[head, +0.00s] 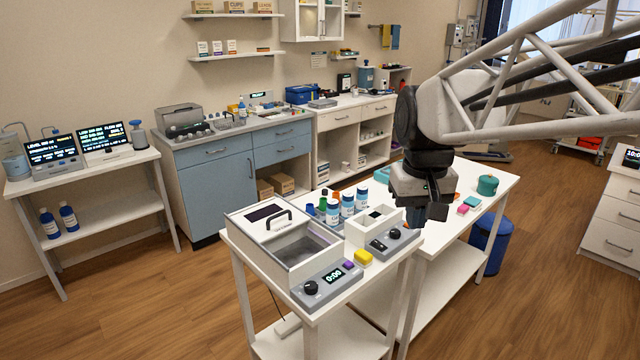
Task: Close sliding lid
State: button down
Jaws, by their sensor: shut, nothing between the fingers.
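A water-bath-like box (313,263) stands at the front left of the white table, with a control panel reading 0:00 on its front. Its sliding lid (261,213), pale with a dark window and a black handle (279,220), covers the back part. The front part of the box is open and shows an empty-looking grey basin (305,248). My gripper (432,214) hangs to the right of the box, above the table, pointing down and apart from the lid. It is shut and holds nothing.
Yellow (363,257) and purple (348,265) blocks lie near the panel. Pink and teal blocks and a green pot (487,185) are farther right.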

jog(key=w+a+n+g, duration=0.1)
jog(key=w+a, duration=0.3)
jog(key=w, duration=0.4)
jog(key=w+a+r+n, duration=0.1)
jog(key=w+a, duration=0.4)
jog(key=w, duration=0.3)
jog(key=w+a+n+g, duration=0.1)
jog(key=w+a, duration=0.3)
jog(key=w, duration=0.4)
jog(key=w+a+f+n+g+h, duration=0.1)
jog(key=w+a+f, duration=0.3)
jog(key=w+a, duration=0.5)
jog(key=w+a+f+n, duration=0.1)
jog(key=w+a+f, duration=0.4)
jog(key=w+a, duration=0.4)
jog(key=shift+a+f+g+h, duration=0.25)
jog(key=shift+a+g+h, duration=0.15)
jog(key=shift+a, duration=0.7)
jog(key=shift+s+f, duration=0.1)
jog(key=shift+f, duration=0.05)
